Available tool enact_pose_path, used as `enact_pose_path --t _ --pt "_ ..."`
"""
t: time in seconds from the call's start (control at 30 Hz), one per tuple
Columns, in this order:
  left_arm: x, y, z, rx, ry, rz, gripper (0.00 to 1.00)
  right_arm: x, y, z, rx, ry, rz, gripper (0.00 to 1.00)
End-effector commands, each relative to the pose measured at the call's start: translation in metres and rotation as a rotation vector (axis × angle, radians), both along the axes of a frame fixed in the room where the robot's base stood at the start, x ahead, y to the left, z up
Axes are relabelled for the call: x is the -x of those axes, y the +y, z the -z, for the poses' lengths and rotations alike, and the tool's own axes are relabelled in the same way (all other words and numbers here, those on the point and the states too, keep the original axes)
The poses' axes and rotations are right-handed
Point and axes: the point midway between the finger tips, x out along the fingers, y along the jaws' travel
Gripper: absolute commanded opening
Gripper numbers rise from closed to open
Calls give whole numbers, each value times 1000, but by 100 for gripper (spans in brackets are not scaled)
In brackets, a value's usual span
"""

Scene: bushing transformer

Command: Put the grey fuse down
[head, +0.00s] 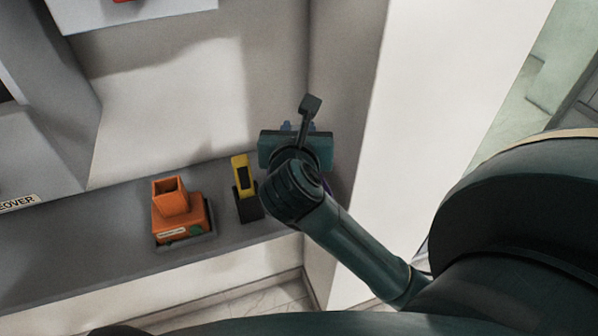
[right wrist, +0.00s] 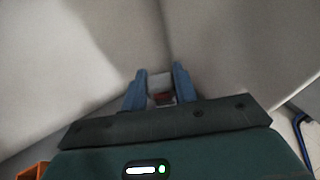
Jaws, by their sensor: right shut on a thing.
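My right gripper (head: 299,127) is over the right end of the grey shelf, near the wall corner. Its blue fingertips just show past the dark green gripper body. In the right wrist view the gripper (right wrist: 157,82) is shut on the grey fuse (right wrist: 160,80), a small pale piece with a dark reddish part below it. The gripper body hides the fuse in the head view. My left gripper is not in view.
The grey shelf (head: 90,222) runs along the wall. An orange device (head: 181,215) with a square open top stands on it. A yellow and black piece (head: 243,180) stands between that device and my right gripper. A white wall panel (head: 420,120) rises on the right.

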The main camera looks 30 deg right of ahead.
Motion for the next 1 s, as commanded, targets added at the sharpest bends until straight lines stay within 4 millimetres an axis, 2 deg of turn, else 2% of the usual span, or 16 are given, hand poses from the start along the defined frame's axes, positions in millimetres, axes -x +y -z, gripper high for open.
enact_pose_path --t 0.03,0.2,0.37,0.6,1.0 --pt "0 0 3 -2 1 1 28 1 -1 13 5 9 0 5" --pt "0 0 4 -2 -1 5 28 1 -1 43 5 6 -1 5" --pt "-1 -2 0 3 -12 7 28 0 0 57 4 4 -2 5" --pt "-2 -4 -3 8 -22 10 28 0 0 88 4 3 -3 5" --pt "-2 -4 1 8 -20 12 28 1 0 95 0 2 0 5"
